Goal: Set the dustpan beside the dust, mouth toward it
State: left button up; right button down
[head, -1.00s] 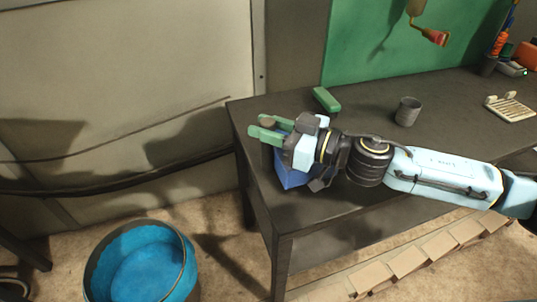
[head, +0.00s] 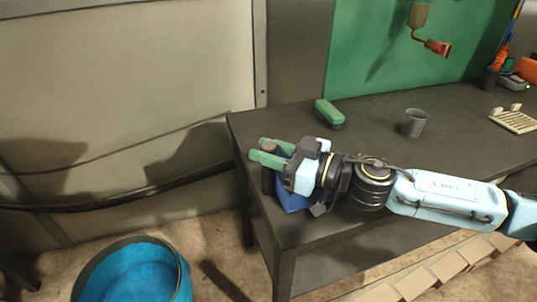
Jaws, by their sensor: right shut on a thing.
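My right gripper (head: 269,156) has green fingers and is over the left end of the dark table. It is shut on a dark upright, round handle (head: 268,181), whose top shows between the fingers. A blue body (head: 291,197) shows below and behind the gripper; with the handle it appears to be the dustpan. Most of it is hidden by my gripper and wrist, so I cannot tell which way its mouth faces or whether it touches the table. I cannot make out any dust. My left gripper is not in view.
A green-topped brush (head: 329,113) lies on the table (head: 375,133) behind the gripper. A grey cup (head: 414,123) stands to its right, and a pale slatted rack (head: 514,120) lies farther right. A blue bucket (head: 135,272) stands on the floor at lower left.

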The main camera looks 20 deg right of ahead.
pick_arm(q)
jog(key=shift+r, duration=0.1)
pick_arm(e)
jog(key=shift+d, duration=0.1)
jog(key=c, duration=1.1)
grip_release()
jog(key=shift+s+d+f, duration=0.1)
jog(key=shift+s+d, duration=0.3)
jog(key=shift+d, duration=0.05)
jog(key=b+v, duration=0.4)
jog(key=v, duration=0.3)
jog(key=shift+s+d+f, duration=0.1)
jog(key=shift+s+d, duration=0.1)
jog(key=shift+s, duration=0.1)
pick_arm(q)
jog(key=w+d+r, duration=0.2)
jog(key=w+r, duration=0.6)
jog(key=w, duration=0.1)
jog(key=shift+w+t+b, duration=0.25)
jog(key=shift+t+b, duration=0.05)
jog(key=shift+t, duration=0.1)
pick_arm(e)
jog(key=shift+v, duration=1.5)
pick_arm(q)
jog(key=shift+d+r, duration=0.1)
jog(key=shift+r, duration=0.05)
